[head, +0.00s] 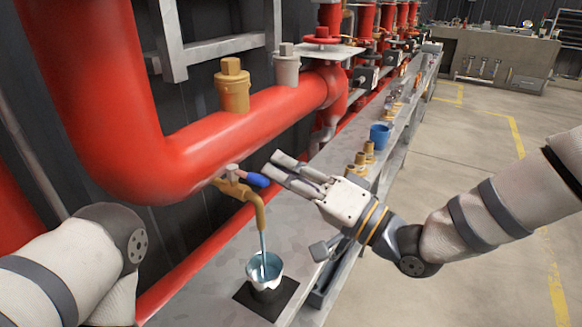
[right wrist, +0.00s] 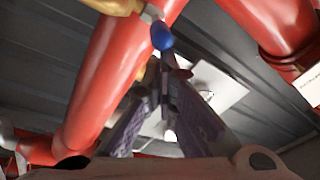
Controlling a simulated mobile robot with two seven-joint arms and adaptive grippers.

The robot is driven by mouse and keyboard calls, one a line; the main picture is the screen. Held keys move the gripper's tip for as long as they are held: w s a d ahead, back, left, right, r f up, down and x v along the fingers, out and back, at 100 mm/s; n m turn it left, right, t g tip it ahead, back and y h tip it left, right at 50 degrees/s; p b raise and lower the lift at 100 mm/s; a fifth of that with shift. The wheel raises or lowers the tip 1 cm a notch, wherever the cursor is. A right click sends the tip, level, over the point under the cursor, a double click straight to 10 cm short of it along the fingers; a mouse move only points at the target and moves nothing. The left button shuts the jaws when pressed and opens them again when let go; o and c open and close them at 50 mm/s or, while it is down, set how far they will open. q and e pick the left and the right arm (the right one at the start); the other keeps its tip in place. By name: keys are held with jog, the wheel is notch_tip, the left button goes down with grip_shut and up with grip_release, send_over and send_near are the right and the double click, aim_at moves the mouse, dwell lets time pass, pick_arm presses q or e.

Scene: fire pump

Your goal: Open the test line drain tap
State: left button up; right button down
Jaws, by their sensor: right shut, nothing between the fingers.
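The drain tap (head: 240,190) is a brass tap with a curved spout on the underside of the large red pipe. Its lever has a blue grip (head: 257,180) that points right, toward my right gripper. A pale blue stream (head: 263,247) runs from the spout into a small cup (head: 265,270) below. My right gripper (head: 274,169) is shut and empty, with its fingertips close beside the blue grip. In the right wrist view the blue grip (right wrist: 162,37) is just beyond the fingertips (right wrist: 168,62); I cannot tell whether they touch. My left gripper is out of view.
The cup stands on a black square mat (head: 250,296) on the grey bench (head: 215,262). Brass fittings (head: 361,162) and a blue cup (head: 380,136) stand further along it. The red pipe (head: 240,130) runs above the tap. Open floor lies to the right.

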jog(key=shift+s+f, duration=0.1)
dwell(0.4)
jog(key=v, duration=1.2)
dwell(0.6)
